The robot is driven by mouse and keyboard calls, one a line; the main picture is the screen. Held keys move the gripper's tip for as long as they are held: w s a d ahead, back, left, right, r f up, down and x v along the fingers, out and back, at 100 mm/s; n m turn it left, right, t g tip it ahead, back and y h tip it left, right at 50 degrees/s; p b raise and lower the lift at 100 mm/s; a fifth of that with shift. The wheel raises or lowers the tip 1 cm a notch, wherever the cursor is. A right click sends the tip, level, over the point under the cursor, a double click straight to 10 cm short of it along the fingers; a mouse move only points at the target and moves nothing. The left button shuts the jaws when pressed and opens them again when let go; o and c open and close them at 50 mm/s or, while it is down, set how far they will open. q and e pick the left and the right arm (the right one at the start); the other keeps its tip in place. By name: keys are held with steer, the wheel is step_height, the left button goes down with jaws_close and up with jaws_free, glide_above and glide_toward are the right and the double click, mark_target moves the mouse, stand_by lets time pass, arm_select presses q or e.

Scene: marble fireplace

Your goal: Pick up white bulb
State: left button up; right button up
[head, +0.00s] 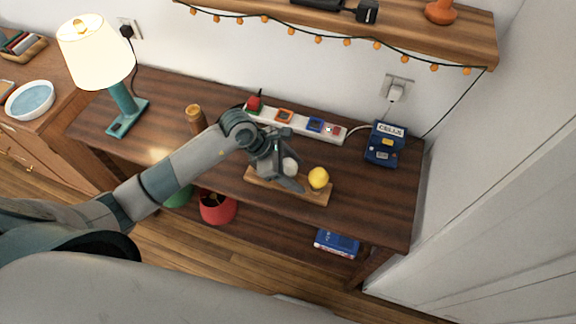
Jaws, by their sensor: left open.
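A white bulb (290,166) sits at a wooden tray (318,197) on the dark wooden table. My left gripper (286,178) is over the tray's middle, with its fingers beside the white bulb and partly hiding it. The gripper is open; I cannot tell whether a finger touches the bulb. A yellow bulb (318,177) stands on the tray just right of the white one. The left part of the tray is partly covered by my gripper. My right gripper is not in view.
A white power strip (297,122) with coloured plugs lies behind the tray. A blue box (384,143) stands at right, a teal lamp (122,105) at left, a wooden cylinder (195,119) near my forearm. A shelf (420,32) with string lights overhangs the back. The table's right front is clear.

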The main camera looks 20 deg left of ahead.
mark_target(292, 162)
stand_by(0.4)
arm_select(q)
steer(key=c, duration=1.1)
steer(key=shift+r+b, duration=0.3)
steer(key=shift+r, duration=0.05)
step_height(292, 162, up, 3)
steer(key=shift+r+b, duration=0.15)
steer(key=shift+b, duration=0.7)
steer(key=s+d+r+b, duration=0.3)
steer(key=s+r, duration=0.4)
steer(key=s, duration=0.4)
steer(key=shift+d, duration=0.15)
